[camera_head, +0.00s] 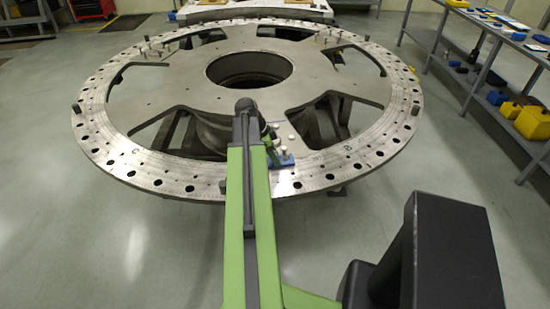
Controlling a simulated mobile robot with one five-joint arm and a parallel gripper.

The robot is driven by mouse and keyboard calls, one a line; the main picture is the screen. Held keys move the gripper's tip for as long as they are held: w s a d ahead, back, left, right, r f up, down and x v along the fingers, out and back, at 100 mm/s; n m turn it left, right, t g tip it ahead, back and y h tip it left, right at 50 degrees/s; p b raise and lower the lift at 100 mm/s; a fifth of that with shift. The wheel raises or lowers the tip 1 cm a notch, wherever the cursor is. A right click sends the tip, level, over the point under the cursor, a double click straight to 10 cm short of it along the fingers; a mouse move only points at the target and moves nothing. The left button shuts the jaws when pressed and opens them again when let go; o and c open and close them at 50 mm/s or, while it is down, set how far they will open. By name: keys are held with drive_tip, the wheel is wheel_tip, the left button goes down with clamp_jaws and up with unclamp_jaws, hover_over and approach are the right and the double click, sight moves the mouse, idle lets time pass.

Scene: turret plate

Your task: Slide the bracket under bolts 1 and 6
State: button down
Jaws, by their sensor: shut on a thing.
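The large round steel turret plate (130,100) lies flat in front of me, with a ring of holes near its rim. My green arm reaches over its near edge. My gripper (271,148) is at the near inner part of the ring, small and partly hidden by my arm. It is shut on a blue piece, which looks like the bracket (287,160), low at the plate's surface. Several pale bolt heads (289,140) show just above and beside the bracket. Bolt numbers cannot be read, and I cannot tell whether the bracket is under any bolt head.
The plate has a central hole (250,70) and large cut-outs. A workbench with yellow bins (533,122) is at right. The floor at left is clear.

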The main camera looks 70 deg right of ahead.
drive_tip(key=shift+w+d, duration=0.1)
drive_tip(key=shift+d, duration=0.05)
idle(0.3)
drive_tip(key=shift+w+d, duration=0.35)
drive_tip(key=shift+d, duration=0.25)
drive_tip(key=shift+w+d, duration=0.45)
drive_tip(key=shift+d, duration=0.3)
idle(0.5)
drive_tip(key=shift+w+d+f, duration=0.1)
drive_tip(key=shift+w+d, duration=0.15)
drive_tip(key=shift+d, duration=0.2)
drive_tip(key=shift+f, duration=0.1)
idle(0.5)
